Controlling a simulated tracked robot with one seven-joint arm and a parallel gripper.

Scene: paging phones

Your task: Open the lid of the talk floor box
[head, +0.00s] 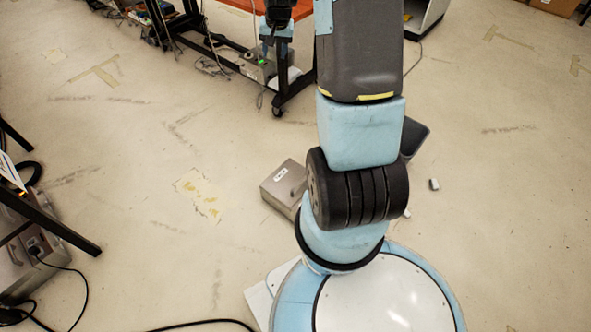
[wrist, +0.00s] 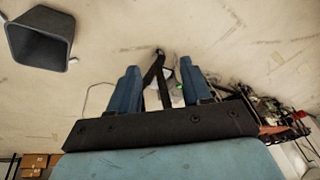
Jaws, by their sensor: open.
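A grey metal box (head: 284,187) with a small white label and a dark handle sits on the floor left of my arm's base. It looks like the talk floor box, but the label is too small to read. Its top appears closed, and my arm hides its right side. My gripper (wrist: 160,78) is open in the wrist view, its two blue fingers apart with nothing held between them. The floor and a dark table leg show beyond the fingers. I cannot make out the metal box in the wrist view.
Another grey box (head: 257,69) with a green light stands near the wheeled table (head: 283,98). A third box (head: 18,262) with cables is at left. A dark bin (head: 415,138) is partly behind my arm; it also shows in the wrist view (wrist: 40,60). Open floor lies between.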

